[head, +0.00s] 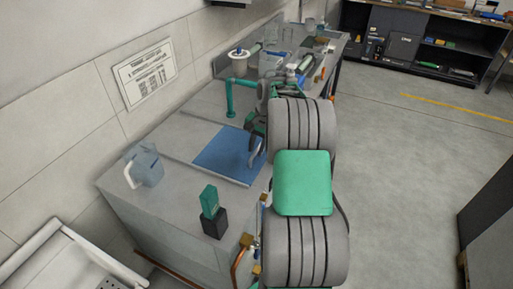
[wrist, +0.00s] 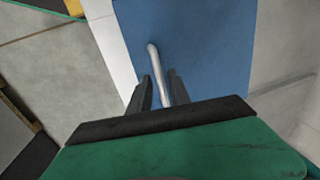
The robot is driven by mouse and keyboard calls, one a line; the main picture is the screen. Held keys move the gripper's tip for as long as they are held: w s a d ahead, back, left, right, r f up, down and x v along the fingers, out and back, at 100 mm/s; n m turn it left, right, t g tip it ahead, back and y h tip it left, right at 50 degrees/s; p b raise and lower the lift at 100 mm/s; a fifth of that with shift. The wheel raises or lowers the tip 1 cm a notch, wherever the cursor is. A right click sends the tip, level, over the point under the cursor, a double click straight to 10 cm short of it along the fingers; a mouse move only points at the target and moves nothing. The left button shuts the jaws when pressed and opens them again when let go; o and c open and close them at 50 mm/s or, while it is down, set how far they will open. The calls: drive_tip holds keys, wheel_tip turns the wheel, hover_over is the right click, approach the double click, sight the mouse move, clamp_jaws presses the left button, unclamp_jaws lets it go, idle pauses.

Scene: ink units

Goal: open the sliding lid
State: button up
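A flat blue panel (head: 218,154), which looks like the sliding lid, lies in the top of the grey counter. It fills the middle of the wrist view (wrist: 215,35). A pale metal bar handle (wrist: 154,58) stands on it and runs down between the fingers of my gripper (wrist: 159,76). The fingers are on either side of the handle, close to it; whether they press on it I cannot tell. The handle's near end is hidden by my gripper. In the head view my gripper (head: 254,153) is at the panel's right edge.
A clear jug (head: 148,168) and a green box on a dark block (head: 214,222) stand on the counter's near end. A teal pipe (head: 232,96) and glassware stand further back.

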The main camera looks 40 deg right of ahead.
clamp_jaws()
idle(1.1)
